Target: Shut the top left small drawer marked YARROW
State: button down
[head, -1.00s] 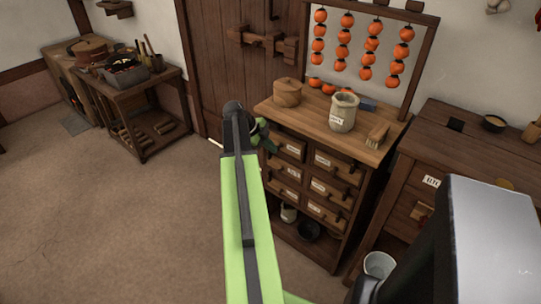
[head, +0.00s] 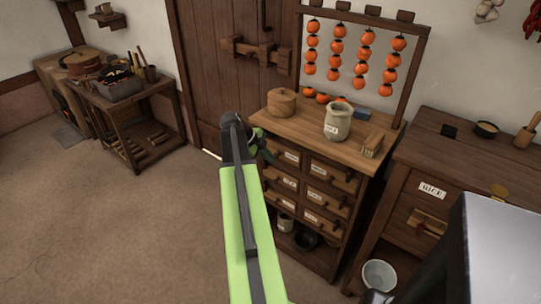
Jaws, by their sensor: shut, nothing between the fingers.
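A small wooden chest (head: 300,212) holds two columns of small labelled drawers. The top left drawer (head: 284,154) has a pale label too small to read. Its left part is hidden by my arm and gripper, and I cannot tell how far it stands out. My gripper (head: 263,150) is at the chest's front left corner, close to that drawer, partly behind the end of my green arm. It is shut and holds nothing that I see. I cannot tell whether it touches the drawer.
On the chest top stand a round wooden box (head: 282,102), a clay jar (head: 338,121) and a brush (head: 371,145). Persimmon strings (head: 337,53) hang behind. The floor at left is clear.

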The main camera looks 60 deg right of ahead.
jog(key=a+p+v, duration=0.1)
jog(key=p+v, duration=0.7)
jog(key=v, duration=0.3)
jog(key=shift+a+f, duration=0.2)
jog(key=shift+a, duration=0.2)
